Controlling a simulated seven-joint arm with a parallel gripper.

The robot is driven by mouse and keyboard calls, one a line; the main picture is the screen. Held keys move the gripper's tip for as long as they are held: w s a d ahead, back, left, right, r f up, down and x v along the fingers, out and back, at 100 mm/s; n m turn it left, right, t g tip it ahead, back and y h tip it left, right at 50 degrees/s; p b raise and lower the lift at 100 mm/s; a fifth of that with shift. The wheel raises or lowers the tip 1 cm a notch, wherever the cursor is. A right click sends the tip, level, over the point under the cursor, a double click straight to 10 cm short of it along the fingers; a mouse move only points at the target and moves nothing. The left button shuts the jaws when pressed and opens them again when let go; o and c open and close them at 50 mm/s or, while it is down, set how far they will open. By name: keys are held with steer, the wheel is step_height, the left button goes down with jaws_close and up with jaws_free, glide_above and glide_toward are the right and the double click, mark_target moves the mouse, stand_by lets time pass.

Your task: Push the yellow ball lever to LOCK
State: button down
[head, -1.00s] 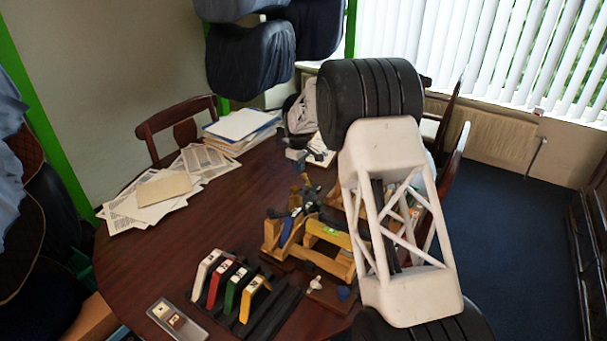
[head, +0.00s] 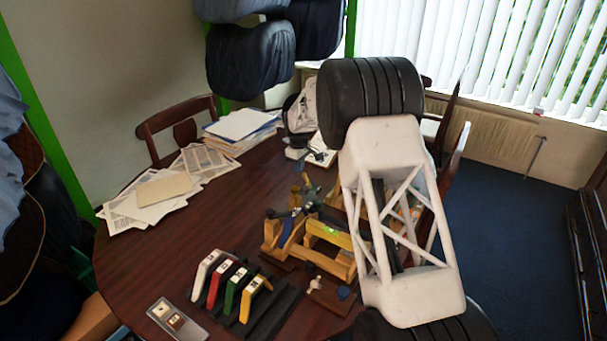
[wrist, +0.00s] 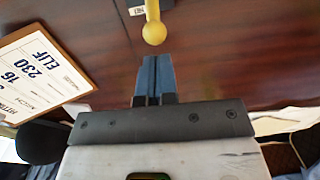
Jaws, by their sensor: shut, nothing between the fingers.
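The yellow ball lever (wrist: 154,32) shows at the top of the wrist view, its round ball end hanging toward my gripper and its stem running out of the frame. My gripper (wrist: 155,60) is shut, its two blue fingers together and empty. In the picture, the fingertips lie just below the ball, with a small gap of table showing between them. The rest of the lever and the LOCK mark are outside the wrist view. I cannot make out the ball or my fingertips clearly in the head view, where my arm covers part of the table.
A clipboard with printed paper (wrist: 40,70) lies left in the wrist view. On the table (head: 150,265) are a rack of coloured handles (head: 240,290), a wooden block with a yellow level (head: 328,235), a small switch plate (head: 178,320) and papers (head: 150,200). Bare table lies left of the handles.

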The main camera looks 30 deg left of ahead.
steer(key=shift+d, duration=4.25)
stand_by(0.3)
steer(key=shift+a, duration=0.65)
steer(key=shift+r, duration=0.15)
stand_by(0.4)
step_height(320, 180, up, 7)
stand_by(1.1)
stand_by(0.5)
